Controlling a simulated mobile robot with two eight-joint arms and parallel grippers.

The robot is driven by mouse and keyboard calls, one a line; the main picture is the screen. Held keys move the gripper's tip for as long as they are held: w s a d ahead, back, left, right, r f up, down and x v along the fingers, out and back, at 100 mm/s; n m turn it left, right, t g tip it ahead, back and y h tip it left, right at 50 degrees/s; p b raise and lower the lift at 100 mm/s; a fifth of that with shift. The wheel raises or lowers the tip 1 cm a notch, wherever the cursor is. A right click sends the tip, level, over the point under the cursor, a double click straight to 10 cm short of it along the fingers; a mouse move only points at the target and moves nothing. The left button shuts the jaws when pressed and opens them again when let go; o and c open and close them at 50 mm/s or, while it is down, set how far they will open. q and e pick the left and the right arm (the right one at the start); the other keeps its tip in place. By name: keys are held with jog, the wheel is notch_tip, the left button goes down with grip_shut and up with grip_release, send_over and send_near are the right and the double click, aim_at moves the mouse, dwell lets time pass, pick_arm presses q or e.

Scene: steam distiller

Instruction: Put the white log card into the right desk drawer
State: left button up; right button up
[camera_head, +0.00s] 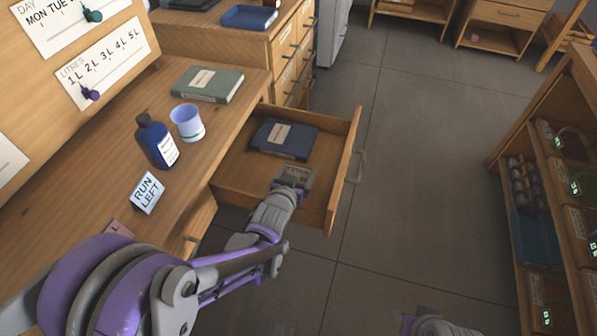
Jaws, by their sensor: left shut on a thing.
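The right desk drawer (331,200) is pulled open below the desk top, with a dark blue book (272,146) with a pale label lying at its back. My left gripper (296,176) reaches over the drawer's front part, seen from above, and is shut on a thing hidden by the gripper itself. I see no white log card in the open, and I cannot tell whether it is the held thing. My right gripper is not in view; only a bit of my right arm shows at the bottom edge.
An open shelf (508,150) stands at the right. The floor between is clear.

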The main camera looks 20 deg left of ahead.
pick_arm(q)
jog(key=shift+f, duration=0.25)
jog(key=o, duration=1)
jog(key=shift+r+p, duration=0.3)
jog(key=shift+r, duration=0.25)
jog(key=p+v, duration=0.3)
jog(key=v, duration=0.9)
jog(key=shift+r, duration=0.15)
